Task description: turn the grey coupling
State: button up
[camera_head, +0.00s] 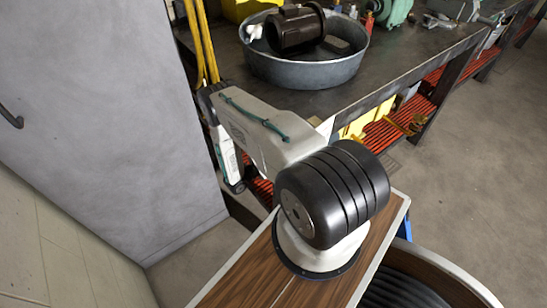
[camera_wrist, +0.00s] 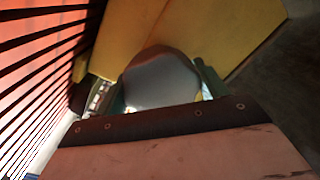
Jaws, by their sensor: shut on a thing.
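In the wrist view, a smooth grey rounded piece (camera_wrist: 160,70), which I take for the grey coupling, sits between the two dark green fingers of my gripper (camera_wrist: 162,88). The fingers lie against its left and right sides, and my gripper is shut on it. Its far side and whatever it joins are hidden. In the head view, my arm reaches down along the near left end of the workbench (camera_head: 320,105). My gripper and the coupling cannot be made out there.
A metal tub (camera_head: 300,70) holding a brown motor (camera_head: 295,28) stands on the bench. A green motor (camera_head: 396,12) sits farther back. Red slatted shelving (camera_head: 385,132) lies under the bench, and also shows in the wrist view (camera_wrist: 45,60). A grey wall panel (camera_head: 95,110) bounds the left.

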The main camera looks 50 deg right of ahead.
jog(key=n, duration=0.3)
jog(key=shift+w+n, duration=0.1)
jog(key=shift+n, duration=2.1)
jog(key=o, duration=1)
jog(key=shift+c, duration=0.2)
jog(key=w+a, duration=0.1)
jog(key=a, duration=0.6)
jog(key=shift+w+a, duration=0.15)
jog(key=shift+a, duration=0.25)
